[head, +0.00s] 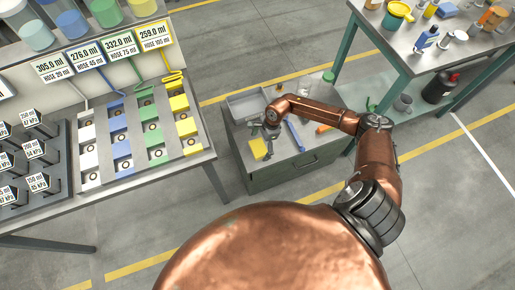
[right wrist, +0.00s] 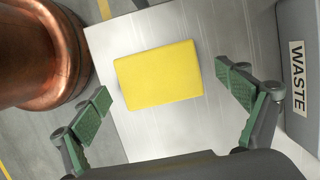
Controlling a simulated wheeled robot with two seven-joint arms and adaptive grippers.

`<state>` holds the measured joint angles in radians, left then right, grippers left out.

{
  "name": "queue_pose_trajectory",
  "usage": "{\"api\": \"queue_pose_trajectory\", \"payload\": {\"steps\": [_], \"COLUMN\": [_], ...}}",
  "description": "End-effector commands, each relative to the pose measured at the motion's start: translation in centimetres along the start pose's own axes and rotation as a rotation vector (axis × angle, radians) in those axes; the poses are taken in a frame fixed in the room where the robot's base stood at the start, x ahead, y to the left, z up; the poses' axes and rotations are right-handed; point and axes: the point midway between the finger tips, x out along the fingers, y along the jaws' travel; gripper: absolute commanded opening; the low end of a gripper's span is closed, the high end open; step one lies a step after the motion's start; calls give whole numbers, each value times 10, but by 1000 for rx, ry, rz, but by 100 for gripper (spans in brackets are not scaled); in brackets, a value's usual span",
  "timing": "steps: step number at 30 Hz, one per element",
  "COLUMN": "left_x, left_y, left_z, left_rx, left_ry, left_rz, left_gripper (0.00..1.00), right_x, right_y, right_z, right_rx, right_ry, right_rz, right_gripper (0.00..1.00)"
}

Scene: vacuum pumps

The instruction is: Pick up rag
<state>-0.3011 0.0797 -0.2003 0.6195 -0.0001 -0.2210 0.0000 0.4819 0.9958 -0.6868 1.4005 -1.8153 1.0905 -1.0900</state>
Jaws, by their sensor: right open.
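A flat yellow rag (head: 258,149) lies on the front left corner of the grey cabinet top (head: 284,163). In the right wrist view the rag (right wrist: 158,75) is a plain yellow rectangle, a little tilted, lying on bare metal. My right gripper (head: 270,132) is over the cabinet, close to the rag. Its green-padded fingers (right wrist: 163,84) are open and empty, spread to either side of the rag in the right wrist view. They do not appear to touch it. My left gripper does not show.
A grey bin marked WASTE (right wrist: 298,78) stands beside the rag; a grey tray (head: 246,104) sits at the cabinet's back left. A blue tool (head: 295,136) lies nearby. The hose bench (head: 205,150) is to the left, a cluttered table (head: 420,60) at upper right.

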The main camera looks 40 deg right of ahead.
Motion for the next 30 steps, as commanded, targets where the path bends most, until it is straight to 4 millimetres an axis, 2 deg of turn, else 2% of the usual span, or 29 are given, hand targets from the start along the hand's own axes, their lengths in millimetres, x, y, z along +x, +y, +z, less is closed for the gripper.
{"api": "queue_pose_trajectory", "payload": {"steps": [2,8,26,30], "left_x": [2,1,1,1], "left_y": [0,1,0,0], "left_z": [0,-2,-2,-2], "left_rx": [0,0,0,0], "left_ry": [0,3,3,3], "left_rz": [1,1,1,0], "left_gripper": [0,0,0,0], "right_x": [6,5,5,5], "right_y": [0,-1,-1,-1], "right_z": [0,1,1,1], "right_rx": [0,-1,-1,-1], "right_ry": [0,1,0,0], "right_rz": [0,-1,-1,-1], "right_gripper": [93,93,52,51]}}
